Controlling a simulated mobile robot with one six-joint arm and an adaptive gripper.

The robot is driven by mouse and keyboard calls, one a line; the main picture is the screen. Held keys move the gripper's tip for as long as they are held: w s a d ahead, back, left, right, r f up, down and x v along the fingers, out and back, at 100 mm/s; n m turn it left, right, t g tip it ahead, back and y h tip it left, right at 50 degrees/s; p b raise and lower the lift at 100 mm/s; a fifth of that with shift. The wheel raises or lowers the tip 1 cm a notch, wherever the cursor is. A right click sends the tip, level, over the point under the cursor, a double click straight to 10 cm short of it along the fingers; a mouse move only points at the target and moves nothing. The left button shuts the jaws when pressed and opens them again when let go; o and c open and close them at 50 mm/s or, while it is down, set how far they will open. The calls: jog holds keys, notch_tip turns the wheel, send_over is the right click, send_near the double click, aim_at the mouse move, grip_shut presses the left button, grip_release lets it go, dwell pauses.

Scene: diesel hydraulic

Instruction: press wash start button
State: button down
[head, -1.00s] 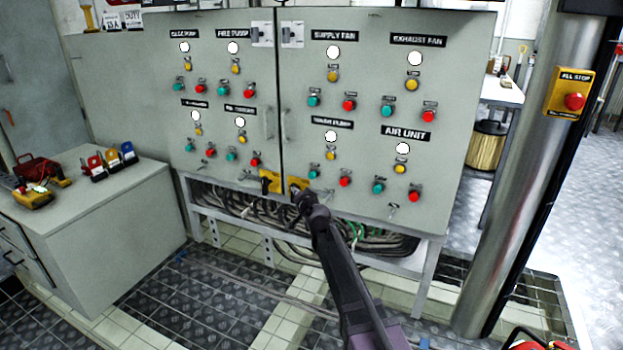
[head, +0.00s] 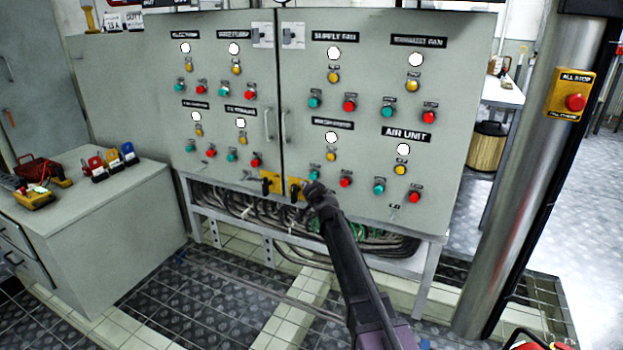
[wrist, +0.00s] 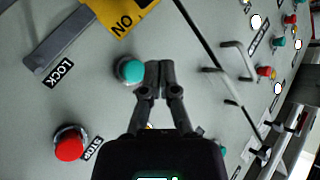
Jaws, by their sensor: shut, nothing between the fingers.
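The wash section of the grey cabinet has a blurred label (head: 332,124), a white lamp and a yellow button above a green button (head: 314,174) and a red button (head: 345,181). My gripper (head: 312,187) is shut and empty, its tip just below the green button in the head view. In the wrist view the green button (wrist: 130,70) is just left of my shut fingertips (wrist: 160,68), partly beside them. I cannot tell whether they touch. The red stop button (wrist: 69,145) is farther lower left.
Door handles (head: 268,124) stick out at the cabinet's middle. A steel column with an all-stop button (head: 574,102) stands right. Cables hang under the cabinet.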

aim_at(311, 179)
jog(key=shift+w+d, duration=0.25)
jog(key=shift+w, duration=0.5)
jog(key=shift+w+d, duration=0.25)
jog(key=shift+w, duration=0.45)
jog(key=shift+w+d, duration=0.2)
jog(key=shift+w, duration=0.25)
jog(key=shift+w+d, duration=0.2)
jog(key=shift+w, duration=0.25)
dwell(1.6)
jog(key=shift+s, duration=0.15)
jog(key=shift+s+a, duration=0.35)
jog(key=shift+s, duration=0.45)
jog(key=shift+s, duration=0.1)
jog(key=shift+s+a, duration=0.3)
jog(key=shift+s, duration=0.45)
jog(key=shift+s+a, duration=0.25)
jog(key=shift+s, duration=0.5)
jog(key=shift+s+a, duration=0.3)
jog(key=shift+s, duration=0.45)
